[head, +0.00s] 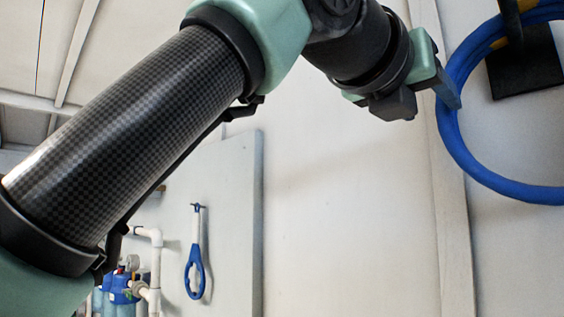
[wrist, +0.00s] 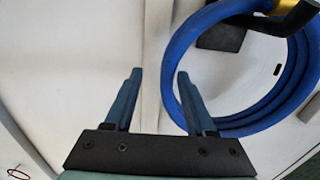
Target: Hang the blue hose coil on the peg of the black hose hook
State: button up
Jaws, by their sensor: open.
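The blue hose coil (head: 455,135) is at the right in the head view, and also in the wrist view (wrist: 268,122). Its upper part passes over the yellow part (wrist: 283,7) of the black hose hook (head: 527,65), and it appears to hang there. The hook's dark plate also shows in the wrist view (wrist: 222,38). My gripper (wrist: 158,78) is open, with nothing seen between its fingers. Its right finger overlaps the coil's left side in the wrist view; I cannot tell whether they touch. In the head view my gripper (head: 430,98) is at the coil's left edge.
A pale wall with a vertical seam (head: 445,200) stands behind the coil. A blue-handled tool (head: 196,265) hangs on a panel at the lower middle of the head view. White pipes (head: 153,262) and blue equipment (head: 120,285) are at lower left.

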jog(key=shift+p+x, duration=0.85)
jog(key=shift+x, duration=1.95)
jog(key=shift+c, duration=0.3)
grip_shut()
jog(key=shift+f, duration=0.15)
jog(key=shift+o, duration=0.4)
grip_release()
jog(key=shift+s, duration=0.1)
